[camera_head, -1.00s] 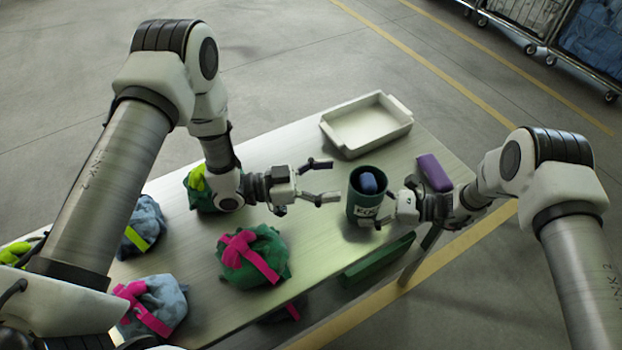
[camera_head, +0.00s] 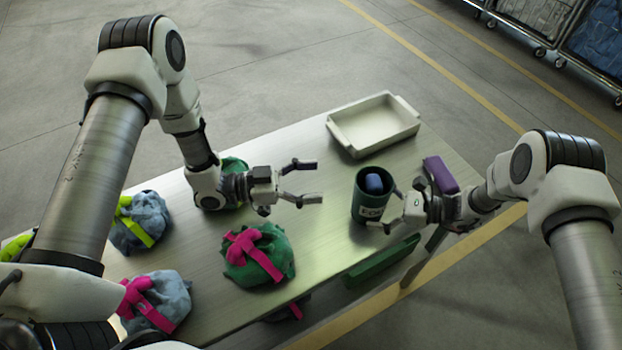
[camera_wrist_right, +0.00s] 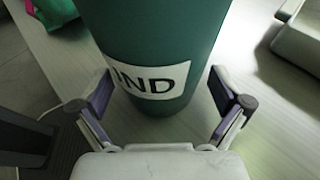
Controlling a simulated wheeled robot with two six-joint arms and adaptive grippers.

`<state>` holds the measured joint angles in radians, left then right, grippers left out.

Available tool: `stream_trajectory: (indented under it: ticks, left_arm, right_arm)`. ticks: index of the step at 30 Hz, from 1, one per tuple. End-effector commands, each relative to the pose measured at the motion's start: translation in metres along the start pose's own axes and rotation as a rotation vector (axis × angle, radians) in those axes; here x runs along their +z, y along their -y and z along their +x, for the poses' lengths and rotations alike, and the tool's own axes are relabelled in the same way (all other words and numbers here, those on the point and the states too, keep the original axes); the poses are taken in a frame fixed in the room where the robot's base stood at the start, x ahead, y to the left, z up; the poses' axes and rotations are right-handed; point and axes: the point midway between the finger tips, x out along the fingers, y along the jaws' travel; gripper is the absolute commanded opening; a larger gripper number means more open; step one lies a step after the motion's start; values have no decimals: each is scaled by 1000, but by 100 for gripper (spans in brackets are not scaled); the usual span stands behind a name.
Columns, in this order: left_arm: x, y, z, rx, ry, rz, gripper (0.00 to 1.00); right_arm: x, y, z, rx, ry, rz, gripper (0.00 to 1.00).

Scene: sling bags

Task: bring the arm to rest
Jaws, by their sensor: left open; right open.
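My left gripper (camera_head: 308,181) is open and empty above the middle of the table (camera_head: 310,240). My right gripper (camera_head: 388,208) is open beside the green canister (camera_head: 361,212) near the table's right end. In the right wrist view my right gripper's fingers (camera_wrist_right: 163,97) stand apart on either side of the canister, which has a white label (camera_wrist_right: 150,80) with letters ending in "ND". Gaps show between fingers and canister there. A blue item (camera_head: 374,183) shows in the canister's mouth.
A white tray (camera_head: 373,128) lies at the table's far end, a purple block (camera_head: 440,174) near the right edge. A green bundle with a pink strap (camera_head: 257,255) and grey-blue bundles (camera_head: 140,222) lie left and front. Wheeled cages (camera_head: 595,40) stand at the back right.

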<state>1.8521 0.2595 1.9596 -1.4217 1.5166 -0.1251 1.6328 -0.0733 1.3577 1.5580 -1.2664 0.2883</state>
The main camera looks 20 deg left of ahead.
Motion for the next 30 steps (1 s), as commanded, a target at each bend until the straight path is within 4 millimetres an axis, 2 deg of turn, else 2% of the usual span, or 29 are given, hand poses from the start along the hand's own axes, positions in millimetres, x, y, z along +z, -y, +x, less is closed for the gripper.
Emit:
stream_trajectory:
  ticks: [5, 12, 15, 25, 30]
  left_arm:
    - [0, 0, 0, 0, 0, 0, 78]
    - [0, 0, 0, 0, 0, 0, 78]
    - [0, 0, 0, 0, 0, 0, 78]
    - [-2, 0, 0, 0, 0, 0, 78]
    - [-30, 0, 0, 0, 0, 0, 78]
  right_arm:
    - [0, 1, -36, -5, 0, 1, 100]
    - [0, 1, -95, -4, 1, 0, 100]
    - [-1, 1, -109, -3, 0, 0, 100]
    - [1, 0, -116, 1, 0, 1, 100]
    - [28, 0, -124, 1, 0, 0, 100]
